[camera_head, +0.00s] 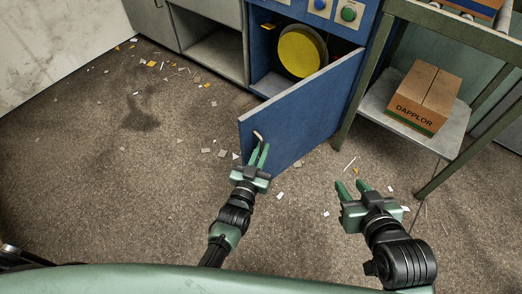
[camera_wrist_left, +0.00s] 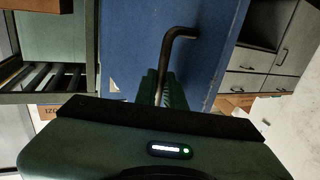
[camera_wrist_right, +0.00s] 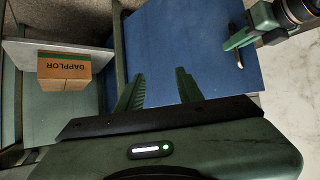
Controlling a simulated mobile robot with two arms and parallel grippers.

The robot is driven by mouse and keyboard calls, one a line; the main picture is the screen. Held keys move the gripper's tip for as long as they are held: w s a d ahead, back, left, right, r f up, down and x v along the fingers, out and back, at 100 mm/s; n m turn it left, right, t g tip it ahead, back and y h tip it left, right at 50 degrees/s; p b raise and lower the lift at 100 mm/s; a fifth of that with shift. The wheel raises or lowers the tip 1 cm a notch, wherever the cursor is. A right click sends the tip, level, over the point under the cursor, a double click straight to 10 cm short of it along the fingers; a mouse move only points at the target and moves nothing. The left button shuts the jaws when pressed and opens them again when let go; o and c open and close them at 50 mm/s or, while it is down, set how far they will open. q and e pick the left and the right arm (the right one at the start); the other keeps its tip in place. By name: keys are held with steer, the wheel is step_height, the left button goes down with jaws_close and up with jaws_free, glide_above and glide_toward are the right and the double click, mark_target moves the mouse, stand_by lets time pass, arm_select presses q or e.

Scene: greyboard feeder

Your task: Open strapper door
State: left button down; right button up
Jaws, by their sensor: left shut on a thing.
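The blue strapper door (camera_head: 295,120) stands swung open from the blue cabinet in the head view, showing a yellow round reel (camera_head: 301,52) inside. The bent metal door handle (camera_head: 258,136) is near the door's free edge; it also shows in the left wrist view (camera_wrist_left: 178,35). My left gripper (camera_head: 262,158) is at the handle, its fingers shut on the handle's lower part in the left wrist view (camera_wrist_left: 160,92). My right gripper (camera_head: 354,190) is open and empty, to the right of the door; its spread fingers show in the right wrist view (camera_wrist_right: 160,90).
A green-framed table with a lower shelf (camera_head: 375,108) stands right of the cabinet, holding a DAPPLOR carton (camera_head: 425,97). Grey cabinets (camera_head: 216,50) stand to the left. The floor (camera_head: 120,170) is open at left, with scattered scraps.

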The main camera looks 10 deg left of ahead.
arm_select(q)
steer(key=c, duration=1.8)
jaws_free()
steer(key=shift+w+d+r, duration=0.1)
steer(key=shift+d, duration=0.05)
